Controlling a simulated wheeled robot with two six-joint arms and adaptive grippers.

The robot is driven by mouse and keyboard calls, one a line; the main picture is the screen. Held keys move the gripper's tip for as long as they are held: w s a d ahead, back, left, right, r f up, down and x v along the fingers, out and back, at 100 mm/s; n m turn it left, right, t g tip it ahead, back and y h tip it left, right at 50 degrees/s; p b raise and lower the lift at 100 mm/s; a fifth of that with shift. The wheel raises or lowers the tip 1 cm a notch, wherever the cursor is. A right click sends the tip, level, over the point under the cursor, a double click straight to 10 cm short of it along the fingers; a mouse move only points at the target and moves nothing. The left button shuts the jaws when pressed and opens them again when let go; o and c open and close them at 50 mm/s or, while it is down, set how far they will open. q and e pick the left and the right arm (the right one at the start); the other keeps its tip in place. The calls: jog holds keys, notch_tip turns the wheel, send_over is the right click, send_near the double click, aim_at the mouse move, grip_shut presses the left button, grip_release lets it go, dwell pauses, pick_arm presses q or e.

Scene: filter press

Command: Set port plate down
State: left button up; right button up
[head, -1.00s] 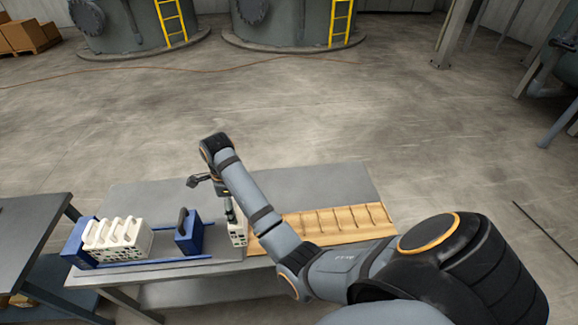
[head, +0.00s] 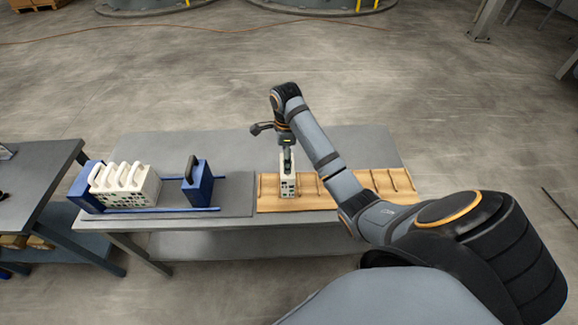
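The port plate (head: 288,187) is a small white plate with dark holes. It stands upright at the left part of the slotted wooden rack (head: 328,200); whether its lower edge sits in a slot I cannot tell. My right gripper (head: 287,155) is above it, pointing down, with its fingers at the plate's top handle. The fingers look shut on the handle. My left gripper is not in view.
Left of the rack, a press with blue end blocks and rails (head: 165,209) holds several white plates (head: 125,183) and a blue block with a dark handle (head: 197,185). The grey table (head: 235,147) is bare behind. Another table (head: 30,175) stands left.

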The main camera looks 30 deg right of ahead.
jog(key=shift+s+d+f+b, duration=0.1)
jog(key=shift+d+f+b, duration=0.1)
jog(key=shift+f+b, duration=0.45)
jog(key=shift+d+f+b, duration=0.2)
jog(key=shift+f+b, duration=0.25)
jog(key=shift+f, duration=0.8)
jog(key=o, duration=1.7)
jog(key=shift+f, duration=0.1)
